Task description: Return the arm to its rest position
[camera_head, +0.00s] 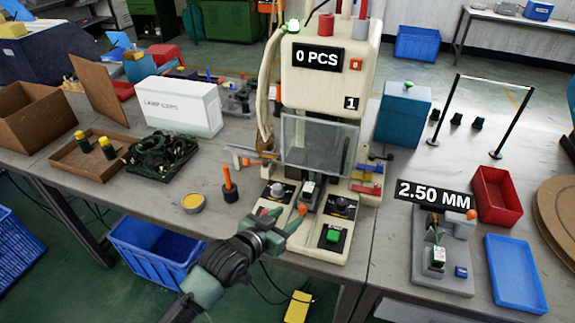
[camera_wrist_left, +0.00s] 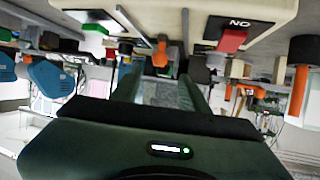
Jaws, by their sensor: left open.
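My left gripper (camera_head: 284,216) reaches in from the lower left in the head view, in front of the cream moulding machine (camera_head: 325,80). Its two fingers are apart and I see nothing between them. They are close to the front of the machine's control base; I cannot tell if they touch it. In the left wrist view, the fingers (camera_wrist_left: 160,85) stand apart below the machine's underside and a red button (camera_wrist_left: 232,40). The machine's signs read "0 PCS" and "1". My right gripper is not in view.
A green button (camera_head: 333,236) is on the machine's base near my gripper. A grey gauge (camera_head: 443,262) signed "2.50 MM", a red bin (camera_head: 495,195) and a blue tray (camera_head: 515,275) are at right. A blue crate (camera_head: 150,250) stands below the table's front edge.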

